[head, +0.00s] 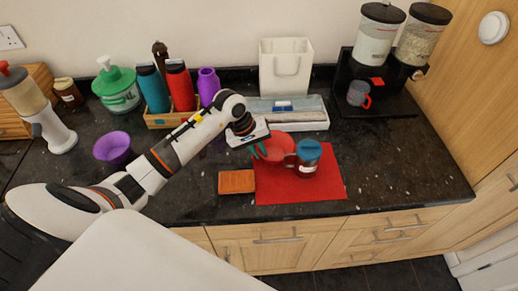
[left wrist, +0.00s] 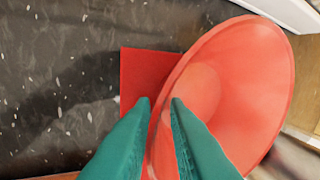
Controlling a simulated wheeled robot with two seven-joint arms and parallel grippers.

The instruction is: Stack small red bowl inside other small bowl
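The small red bowl (head: 278,147) is over the red mat, beside a blue-lidded mug. In the left wrist view the red bowl (left wrist: 225,90) is large and tilted, its inside showing. My left gripper (head: 257,152) is at the bowl's left side. Its teal fingers (left wrist: 160,101) are close together, with the bowl's near rim between them, so it looks shut on the rim. The other small bowl, purple (head: 112,146), sits upright on the counter at the left and looks empty. My right gripper is not in view.
The blue-lidded mug (head: 306,158) stands close to the red bowl on the red mat (head: 325,185). An orange sponge-like block (head: 236,182) lies left of the mat. Bottles in a wooden box (head: 160,120) stand behind my left arm. Dark counter is free around the purple bowl.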

